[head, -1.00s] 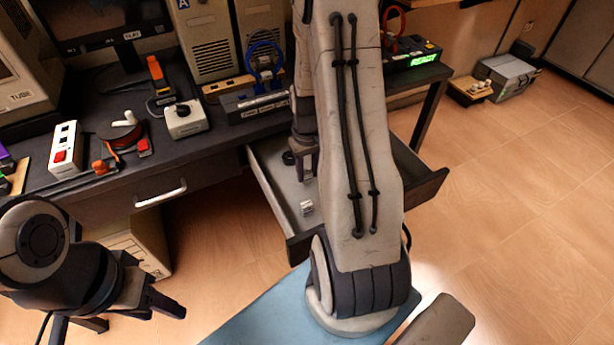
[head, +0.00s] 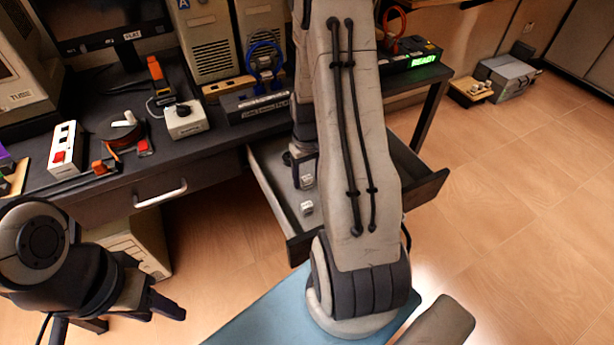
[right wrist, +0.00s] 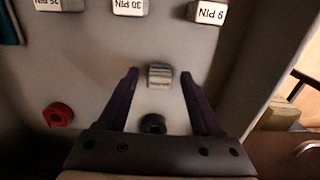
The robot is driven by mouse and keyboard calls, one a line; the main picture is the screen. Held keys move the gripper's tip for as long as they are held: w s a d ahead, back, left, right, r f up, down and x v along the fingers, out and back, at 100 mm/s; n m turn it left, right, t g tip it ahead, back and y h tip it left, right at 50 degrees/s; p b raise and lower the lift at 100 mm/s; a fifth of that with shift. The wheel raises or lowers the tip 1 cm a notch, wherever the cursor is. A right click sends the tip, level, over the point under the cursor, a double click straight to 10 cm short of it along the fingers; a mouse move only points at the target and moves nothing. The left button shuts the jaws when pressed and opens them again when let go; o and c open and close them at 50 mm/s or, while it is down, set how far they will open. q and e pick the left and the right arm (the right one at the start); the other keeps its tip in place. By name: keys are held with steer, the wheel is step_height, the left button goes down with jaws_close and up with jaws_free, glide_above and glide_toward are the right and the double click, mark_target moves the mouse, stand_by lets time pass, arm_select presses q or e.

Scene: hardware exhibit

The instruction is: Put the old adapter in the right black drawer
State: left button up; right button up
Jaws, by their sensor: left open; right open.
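The black desk's right drawer (head: 268,182) is pulled out, with my right arm reaching over it. My right gripper (head: 303,178) is low inside it. In the right wrist view, the right gripper (right wrist: 160,82) is open, its fingers on either side of a small pale ribbed block (right wrist: 160,76), likely the old adapter. Whether they touch it I cannot tell. A small pale block (head: 307,181) also shows by the fingers in the head view. My left gripper (head: 150,300) is open and empty, in front of the desk at lower left.
The drawer also holds pale blocks marked 30 PIN (right wrist: 130,7) and 9 PIN (right wrist: 207,12), a red round piece (right wrist: 58,115) and a black round piece (right wrist: 153,123).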

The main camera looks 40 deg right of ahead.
mark_target(308, 178)
step_height(308, 178, up, 12)
steer(key=p, duration=0.2)
steer(key=s+a+r+n, duration=0.1)
steer(key=a+r+n, duration=0.2)
steer(key=a, duration=0.7)
steer(key=s+a+r+n, duration=0.2)
steer(key=a+r, duration=0.1)
steer(key=a, duration=0.8)
steer(key=s+a+r+n+y, duration=0.1)
steer(key=s+a+n, duration=0.4)
steer(key=s+a, duration=0.5)
steer(key=s, duration=0.3)
steer(key=shift+s+a+r, duration=0.15)
steer(key=shift+s+r, duration=0.05)
steer(key=shift+r, duration=0.2)
steer(key=shift+r, duration=0.1)
step_height(308, 178, up, 10)
steer(key=p, duration=1)
steer(key=shift+r, duration=0.25)
